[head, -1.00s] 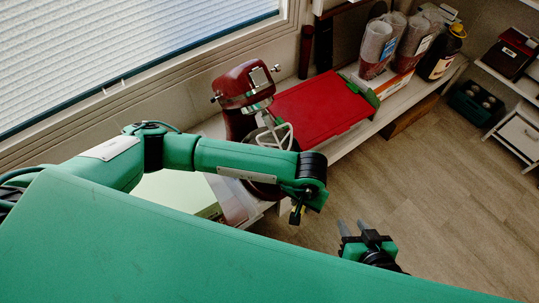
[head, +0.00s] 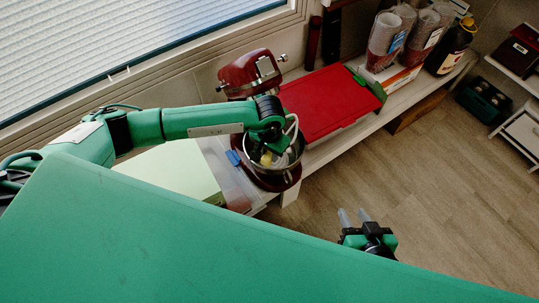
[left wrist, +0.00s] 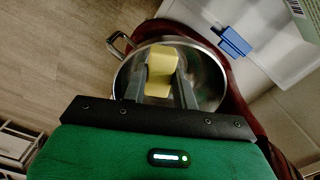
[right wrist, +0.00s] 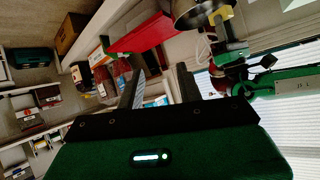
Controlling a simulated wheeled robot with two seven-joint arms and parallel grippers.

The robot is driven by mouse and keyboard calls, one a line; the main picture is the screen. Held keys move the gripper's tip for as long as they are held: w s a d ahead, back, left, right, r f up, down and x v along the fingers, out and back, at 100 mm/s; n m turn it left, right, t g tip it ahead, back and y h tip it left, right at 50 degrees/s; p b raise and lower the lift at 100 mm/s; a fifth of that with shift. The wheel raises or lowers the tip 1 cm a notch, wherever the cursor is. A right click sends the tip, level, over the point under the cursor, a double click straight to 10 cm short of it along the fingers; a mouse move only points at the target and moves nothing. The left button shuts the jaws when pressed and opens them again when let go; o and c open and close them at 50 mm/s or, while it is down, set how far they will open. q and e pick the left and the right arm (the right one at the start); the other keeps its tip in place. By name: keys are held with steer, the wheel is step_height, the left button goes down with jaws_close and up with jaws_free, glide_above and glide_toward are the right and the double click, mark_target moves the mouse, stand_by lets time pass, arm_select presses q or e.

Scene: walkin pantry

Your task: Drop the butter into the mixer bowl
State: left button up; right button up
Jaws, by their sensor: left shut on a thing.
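The yellow butter (left wrist: 160,66) is between the fingers of my left gripper (left wrist: 160,88), which is shut on it. In the left wrist view it is over the open steel mixer bowl (left wrist: 207,78), inside the rim's outline. The head view shows the bowl (head: 287,164) on the red stand mixer (head: 246,74), whose head is tilted up. My left gripper (head: 265,156) is at the bowl there, partly hiding it, with the butter (head: 266,159) just visible. Its exact height over the bowl floor is unclear. My right gripper (head: 356,217) is open and empty, away from the counter.
A red board (head: 325,102) lies right of the mixer, with stacked cups (head: 384,38) and a dark bottle (head: 445,50) beyond. A small blue object (left wrist: 233,41) sits beside the bowl.

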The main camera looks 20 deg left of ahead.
arm_select(q)
step_height(320, 180, down, 2)
steer(key=shift+f, duration=0.1)
arm_select(e)
steer(key=shift+a, duration=0.4)
steer(key=shift+f, duration=0.1)
arm_select(q)
steer(key=shift+f+b, duration=0.15)
steer(key=shift+b, duration=0.15)
steer(key=o, duration=1)
steer(key=shift+c, duration=0.2)
arm_select(e)
steer(key=shift+w+a+t+y, duration=0.1)
steer(key=shift+a+t+y, duration=0.2)
steer(key=shift+a+t, duration=0.15)
steer(key=shift+d, duration=0.15)
